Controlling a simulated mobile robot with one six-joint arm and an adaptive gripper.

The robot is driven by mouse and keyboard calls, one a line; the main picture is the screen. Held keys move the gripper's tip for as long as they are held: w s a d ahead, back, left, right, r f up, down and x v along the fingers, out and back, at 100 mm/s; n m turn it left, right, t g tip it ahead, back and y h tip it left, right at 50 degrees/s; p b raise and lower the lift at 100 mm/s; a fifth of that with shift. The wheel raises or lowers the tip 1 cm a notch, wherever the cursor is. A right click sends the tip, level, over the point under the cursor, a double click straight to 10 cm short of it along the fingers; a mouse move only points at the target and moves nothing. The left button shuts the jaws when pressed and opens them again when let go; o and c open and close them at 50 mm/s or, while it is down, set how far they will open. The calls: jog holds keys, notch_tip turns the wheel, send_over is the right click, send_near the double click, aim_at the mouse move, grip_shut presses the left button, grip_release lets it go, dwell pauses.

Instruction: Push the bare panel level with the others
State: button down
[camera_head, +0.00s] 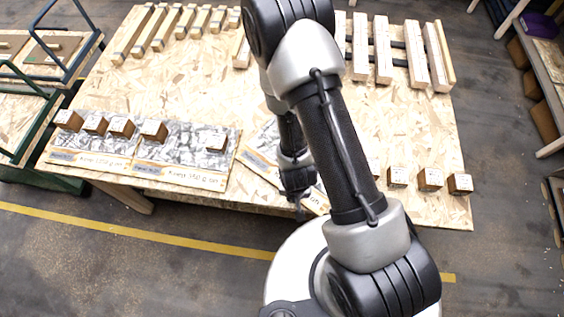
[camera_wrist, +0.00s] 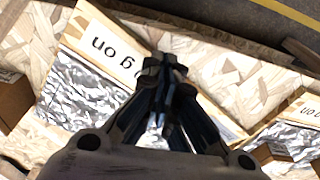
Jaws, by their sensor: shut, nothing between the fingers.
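The bare panel (camera_head: 262,146) lies skewed on the table, with silvery foil and a pale label strip along its near edge. My arm hides much of it in the head view, and I see no block on its visible part. Two other panels, the left one (camera_head: 88,158) and the middle one (camera_head: 180,172), lie side by side to its left and carry wooden blocks. My gripper (camera_head: 299,204) is shut and empty, pointing down at the bare panel's label strip. In the wrist view the fingertips (camera_wrist: 165,68) overlap that strip (camera_wrist: 105,45); I cannot tell whether they touch it.
The chipboard table (camera_head: 420,130) has its front edge close to my gripper. Several loose blocks (camera_head: 430,179) stand in a row at the right front. Wooden bars (camera_head: 383,50) lie along the back. The table's right middle is clear.

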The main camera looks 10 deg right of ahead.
jog(key=shift+s+a+r, duration=0.15)
jog(key=shift+s, duration=0.5)
jog(key=b, duration=0.1)
jog(key=w+b, duration=0.1)
jog(key=shift+w+d+f+b, duration=0.2)
jog(key=shift+d+f+b, duration=0.05)
jog(key=shift+b, duration=0.15)
jog(key=w+b, duration=0.1)
jog(key=b, duration=0.3)
jog(key=shift+w+d+b, duration=0.3)
jog(key=shift+w+b, duration=0.05)
jog(key=shift+w, duration=0.05)
jog(key=w+b, duration=0.2)
jog(key=w, duration=0.1)
jog(key=shift+d+b, duration=0.35)
jog(key=shift+b, duration=0.05)
jog(key=w+p, duration=0.1)
jog(key=w+d+p, duration=0.1)
jog(key=w+p, duration=0.1)
jog(key=w+r+p, duration=0.1)
jog(key=w, duration=0.1)
jog(key=shift+w+d+p, duration=0.15)
jog(key=shift+d+p, duration=0.15)
jog(key=shift+f+b, duration=0.9)
jog(key=shift+f, duration=0.15)
jog(key=shift+s, duration=0.2)
